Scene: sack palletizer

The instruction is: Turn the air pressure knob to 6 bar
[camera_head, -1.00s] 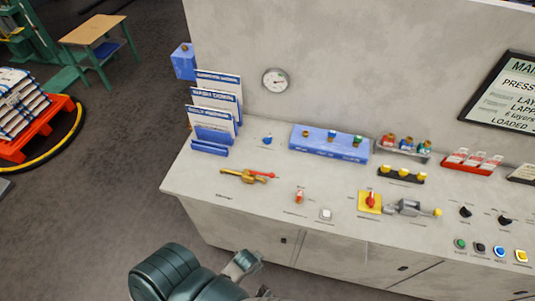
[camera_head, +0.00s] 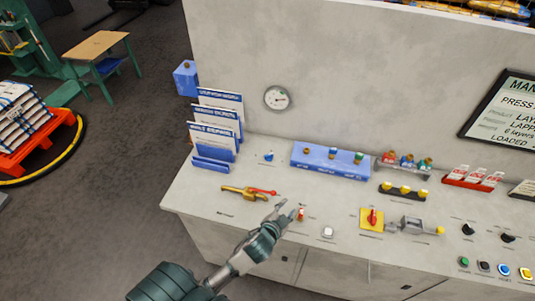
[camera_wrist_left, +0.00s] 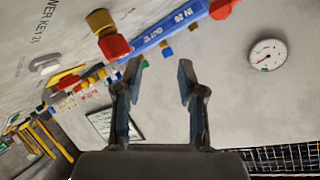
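A round white pressure gauge (camera_head: 277,98) hangs on the wall behind the bench; it also shows in the wrist view (camera_wrist_left: 267,54). A small blue knob (camera_head: 268,156) is on the bench below it, and a small red-orange knob (camera_head: 301,213) stands nearer the front. Their labels are too small to read, so I cannot tell which sets air pressure. My left gripper (camera_head: 287,208) is over the front of the bench, just left of the red-orange knob; contact is unclear. In the wrist view its two fingers (camera_wrist_left: 157,76) are apart with nothing between them. My right gripper is not in view.
A brass valve with a red handle (camera_head: 248,192) lies left of the gripper. A white button (camera_head: 328,232) and a yellow-plated red switch (camera_head: 372,219) are to its right. A blue rack (camera_head: 330,160) and paper holders (camera_head: 213,135) stand behind.

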